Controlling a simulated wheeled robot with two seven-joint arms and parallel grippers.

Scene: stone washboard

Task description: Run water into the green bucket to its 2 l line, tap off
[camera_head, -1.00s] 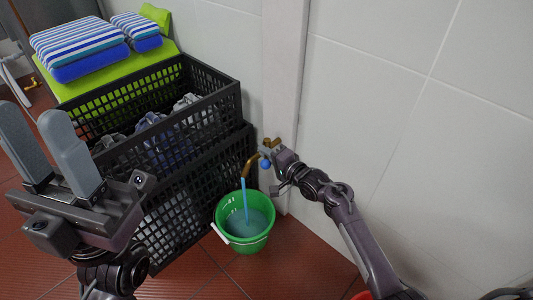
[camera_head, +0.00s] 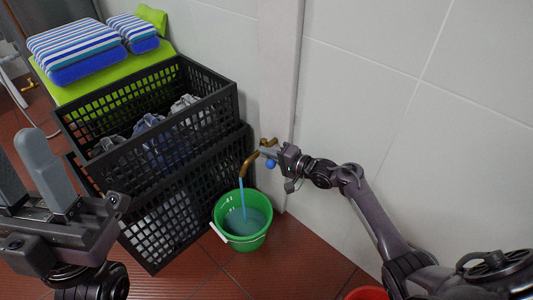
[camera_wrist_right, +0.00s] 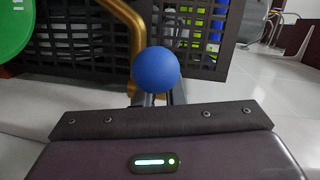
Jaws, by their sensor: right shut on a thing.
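The green bucket (camera_head: 243,237) stands upright on the floor below the brass tap (camera_head: 250,162). A blue stream runs from the spout into it, and bluish water (camera_head: 245,219) shows inside. Which line the water reaches cannot be read. My right gripper (camera_head: 272,154) is at the tap, shut on its handle, which has a blue ball end (camera_head: 270,164). In the right wrist view the blue ball (camera_wrist_right: 156,69) sits between the fingers, with the brass spout behind and the bucket's edge (camera_wrist_right: 14,27) at upper left. My left gripper (camera_head: 28,170) is raised at the left, fingers apart and empty.
Two stacked black crates (camera_head: 160,190) with dark cloth inside stand just left of the bucket. Striped blue and white cushions (camera_head: 75,48) lie on a green surface behind. A red object (camera_head: 367,293) shows at the bottom edge. A tiled wall is at right.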

